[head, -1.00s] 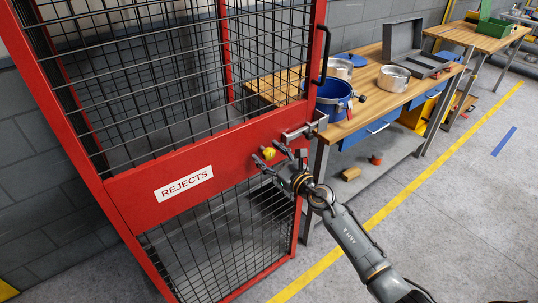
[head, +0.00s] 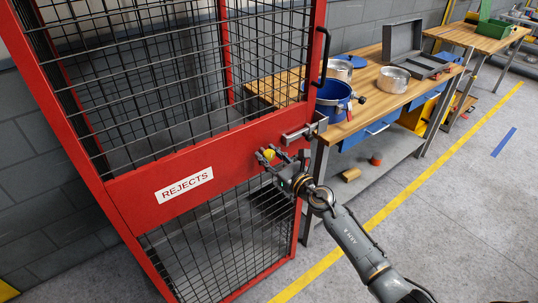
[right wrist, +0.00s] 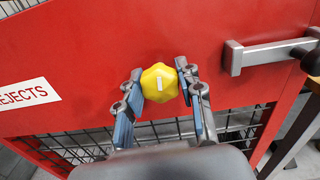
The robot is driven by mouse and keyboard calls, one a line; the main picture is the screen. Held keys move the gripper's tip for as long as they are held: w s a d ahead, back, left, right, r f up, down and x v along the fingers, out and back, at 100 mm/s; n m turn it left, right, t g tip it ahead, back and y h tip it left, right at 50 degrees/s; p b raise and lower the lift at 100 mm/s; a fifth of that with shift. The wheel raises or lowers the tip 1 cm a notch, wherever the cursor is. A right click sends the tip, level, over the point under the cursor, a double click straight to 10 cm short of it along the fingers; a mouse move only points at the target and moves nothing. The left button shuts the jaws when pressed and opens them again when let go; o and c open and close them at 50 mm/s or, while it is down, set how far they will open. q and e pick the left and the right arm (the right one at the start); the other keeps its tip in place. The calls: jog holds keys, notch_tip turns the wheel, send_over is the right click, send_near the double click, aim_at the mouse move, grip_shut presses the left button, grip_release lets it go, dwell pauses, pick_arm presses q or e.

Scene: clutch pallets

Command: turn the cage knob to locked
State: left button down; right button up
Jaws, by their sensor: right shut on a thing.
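The cage knob (right wrist: 160,88) is yellow and faceted, with a pale mark at its centre, on the red panel of the cage door. In the head view the knob (head: 269,155) shows small between the fingers. My right gripper (right wrist: 160,90) is shut on the knob, one finger on each side of it. In the head view my right gripper (head: 270,158) reaches the panel from the lower right. The pale mark on the knob looks close to upright in the right wrist view. My left gripper is not in view.
A grey latch bar (head: 302,132) sits on the panel right of the knob. A black door handle (head: 321,57) is above it. A workbench (head: 372,117) with a blue bucket (head: 333,98) stands to the right of the cage. The floor in front is clear.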

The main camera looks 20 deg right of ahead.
jog(key=m+p, duration=0.1)
jog(key=m, duration=0.2)
jog(key=shift+m, duration=0.3)
jog(key=m, duration=0.4)
jog(key=shift+m+p, duration=0.3)
jog(key=shift+p, duration=0.1)
jog(key=m, duration=0.4)
jog(key=shift+p, duration=0.4)
jog(key=shift+m+p, duration=0.35)
jog(key=shift+m, duration=1.75)
jog(key=o, duration=1.2)
jog(key=shift+f, duration=0.1)
